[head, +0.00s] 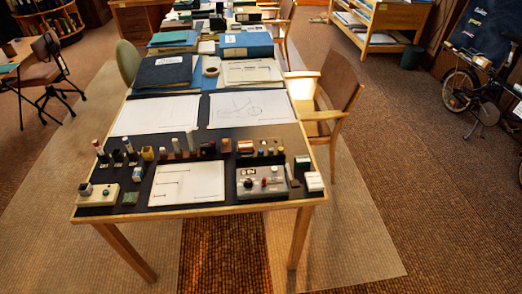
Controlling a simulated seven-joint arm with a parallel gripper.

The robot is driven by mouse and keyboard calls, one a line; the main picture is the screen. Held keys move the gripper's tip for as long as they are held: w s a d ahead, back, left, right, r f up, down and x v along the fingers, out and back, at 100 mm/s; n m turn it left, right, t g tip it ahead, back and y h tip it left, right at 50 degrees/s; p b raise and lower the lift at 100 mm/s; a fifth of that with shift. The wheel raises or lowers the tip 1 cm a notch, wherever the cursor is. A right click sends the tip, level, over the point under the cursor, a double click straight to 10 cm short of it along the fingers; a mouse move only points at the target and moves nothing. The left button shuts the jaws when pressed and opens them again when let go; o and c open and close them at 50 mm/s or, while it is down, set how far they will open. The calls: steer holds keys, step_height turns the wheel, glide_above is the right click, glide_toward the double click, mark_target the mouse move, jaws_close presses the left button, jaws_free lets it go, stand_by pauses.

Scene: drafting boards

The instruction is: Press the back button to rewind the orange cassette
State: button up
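No orange cassette can be made out for certain in the head view; a small orange-brown block (245,147) sits among small items on the drafting table. A grey device (262,183) with a dark display, a red knob and other small controls lies at the table's front right. The controls are too small to tell which one is a back button. My gripper is not in view.
The drafting table (190,208) holds a row of small bottles and blocks, paper sheets (187,184), folders and a tape roll (211,66). A white-labelled box (314,181) stands at the right edge. A wooden chair (340,85) stands to the right. The front floor is clear.

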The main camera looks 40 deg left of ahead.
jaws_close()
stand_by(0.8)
